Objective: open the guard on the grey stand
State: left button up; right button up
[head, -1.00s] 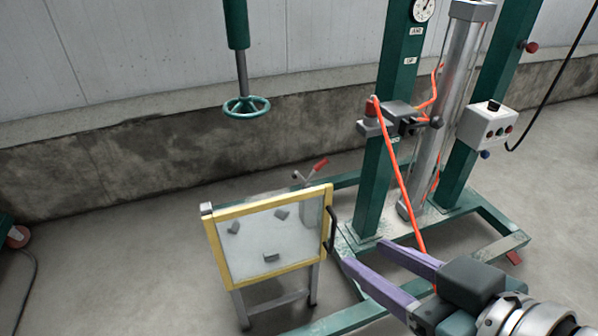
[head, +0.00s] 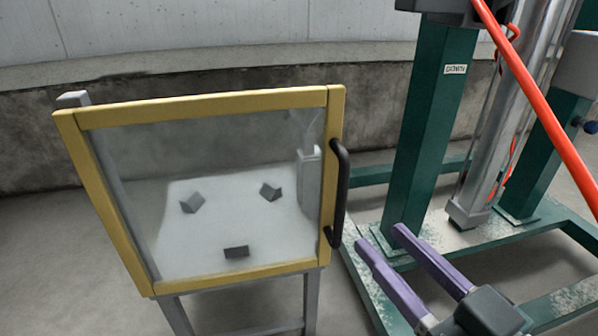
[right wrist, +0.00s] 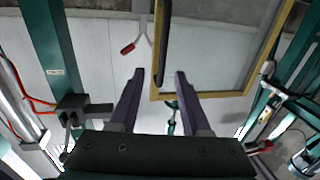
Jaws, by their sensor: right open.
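The guard is a clear panel in a yellow frame (head: 198,108) and stands upright on the grey stand (head: 312,300). It looks shut. Its black handle (head: 341,195) runs up the right side of the frame. Three small grey blocks show through the panel. My right gripper (head: 380,238) has purple fingers, is open and empty, and is just right of the handle's lower end in the head view. In the right wrist view the dark handle (right wrist: 162,40) lies beyond the gap between the fingertips (right wrist: 159,74), with the yellow frame (right wrist: 205,94) beside it. My left gripper is out of view.
A green press frame (head: 428,130) stands right of the guard, with its base on the floor. An orange hose (head: 535,90) hangs across the upper right. A concrete wall (head: 215,75) is behind. The floor left of the stand is clear.

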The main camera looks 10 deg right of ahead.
aim_at(344, 204)
jog(key=b+x, duration=0.2)
jog(key=x, duration=0.2)
jog(key=b+x, duration=0.2)
jog(key=x, duration=0.2)
jog(key=shift+w+a+f, duration=0.15)
jog(key=shift+w+a, duration=0.25)
jog(key=shift+w, duration=0.35)
jog(key=shift+c, duration=0.2)
grip_shut()
dwell(0.5)
